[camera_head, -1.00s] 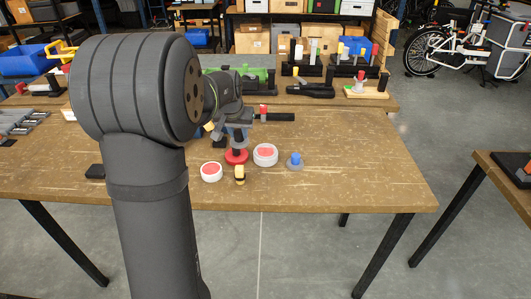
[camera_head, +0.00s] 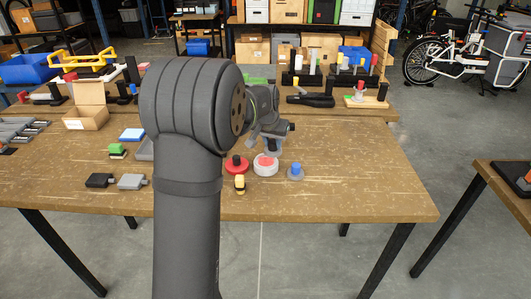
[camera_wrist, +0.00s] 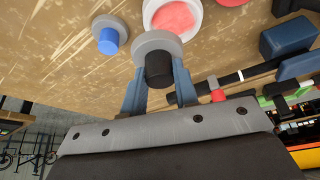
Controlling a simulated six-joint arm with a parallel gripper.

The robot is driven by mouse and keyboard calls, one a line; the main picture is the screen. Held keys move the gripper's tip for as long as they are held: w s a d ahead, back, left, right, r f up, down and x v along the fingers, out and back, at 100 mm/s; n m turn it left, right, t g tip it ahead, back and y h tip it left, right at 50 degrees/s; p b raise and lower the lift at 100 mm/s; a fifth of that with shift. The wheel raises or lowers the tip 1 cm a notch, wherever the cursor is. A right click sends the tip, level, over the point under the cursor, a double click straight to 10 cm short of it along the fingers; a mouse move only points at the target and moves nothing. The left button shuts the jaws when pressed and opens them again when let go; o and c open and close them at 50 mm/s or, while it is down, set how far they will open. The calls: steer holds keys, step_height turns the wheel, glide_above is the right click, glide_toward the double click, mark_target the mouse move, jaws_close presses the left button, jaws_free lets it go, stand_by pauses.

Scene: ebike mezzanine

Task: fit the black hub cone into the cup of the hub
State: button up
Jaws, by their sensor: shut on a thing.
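My gripper (camera_wrist: 158,90) is shut on the black hub cone (camera_wrist: 158,70), a black stub with a wide grey flange beyond the fingertips. In the head view my gripper (camera_head: 270,142) is over the table, just above the white ring-shaped hub (camera_head: 265,168) with a red-pink cup. In the wrist view the held flange overlaps the edge of this hub (camera_wrist: 172,14). I cannot tell whether they touch. The cone is outside the visible part of the cup.
A blue-topped grey piece (camera_head: 295,173) stands right of the hub. A red disc with a black knob (camera_head: 236,168) is close on its left. A small yellow-topped piece (camera_head: 240,184) stands in front. The table's right part is clear.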

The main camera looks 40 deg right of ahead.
mark_target(265, 151)
steer(key=w+f, duration=0.1)
steer(key=w, duration=0.2)
steer(key=shift+a+f, duration=0.2)
steer(key=shift+f, duration=2.15)
steer(key=shift+f, duration=0.1)
steer(key=o, duration=1)
steer(key=v, duration=1.2)
